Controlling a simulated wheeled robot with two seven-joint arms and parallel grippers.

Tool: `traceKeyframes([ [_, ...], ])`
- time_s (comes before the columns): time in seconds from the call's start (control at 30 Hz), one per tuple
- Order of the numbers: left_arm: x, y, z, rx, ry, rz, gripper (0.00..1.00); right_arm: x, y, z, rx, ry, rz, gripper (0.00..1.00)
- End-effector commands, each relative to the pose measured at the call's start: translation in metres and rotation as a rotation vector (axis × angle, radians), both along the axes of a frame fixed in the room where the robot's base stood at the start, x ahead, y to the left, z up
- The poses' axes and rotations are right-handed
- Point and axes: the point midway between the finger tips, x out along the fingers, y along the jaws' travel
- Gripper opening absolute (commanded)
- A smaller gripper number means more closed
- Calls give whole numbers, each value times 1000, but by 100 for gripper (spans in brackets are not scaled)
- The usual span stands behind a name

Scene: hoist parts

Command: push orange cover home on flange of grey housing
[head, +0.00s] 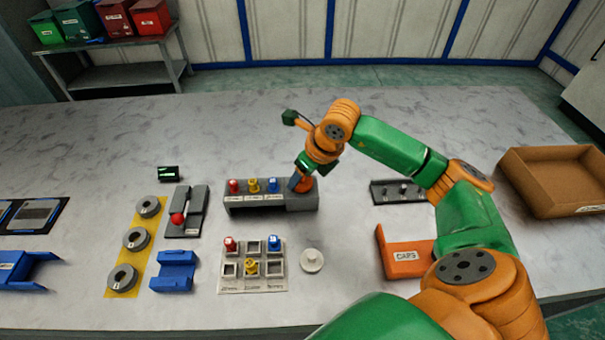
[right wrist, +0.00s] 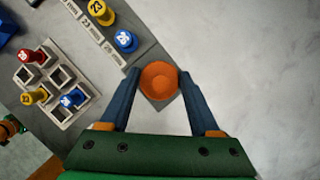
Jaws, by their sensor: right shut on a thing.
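The orange cover (right wrist: 159,80) is a round piece between the two blue fingers of my right gripper (right wrist: 159,76), which is shut on it. The grey housing (head: 268,203) is a long block on the table; it carries a red, a yellow and a blue knob. In the head view, my right gripper (head: 301,183) is at the housing's right end, with the cover low between its fingers. In the right wrist view, the housing's end (right wrist: 159,102) shows under the cover. The flange is hidden, so I cannot tell how the cover sits on it. My left gripper is out of view.
A pale tray (head: 230,285) with several coloured knobs lies in front of the housing, beside a white disc (head: 312,261). An orange CAPS bin (head: 405,262) stands to the right. A small dark rack (head: 385,195) is near my right arm. The table behind the housing is clear.

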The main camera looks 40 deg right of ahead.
Motion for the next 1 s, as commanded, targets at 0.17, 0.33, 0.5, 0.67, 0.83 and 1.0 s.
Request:
traceKeyframes([
  [0.17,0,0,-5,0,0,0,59,0,0,-4,0,0,0,14],
  [0.33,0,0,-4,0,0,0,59,0,0,-3,0,0,0,14],
  [0.5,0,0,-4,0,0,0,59,0,0,-3,0,0,0,14],
  [0.67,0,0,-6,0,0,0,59,0,0,-4,0,0,0,14],
  [0.83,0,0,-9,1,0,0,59,0,0,-6,0,0,0,14],
  [1.0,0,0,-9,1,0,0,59,0,0,-5,0,0,0,14],
])
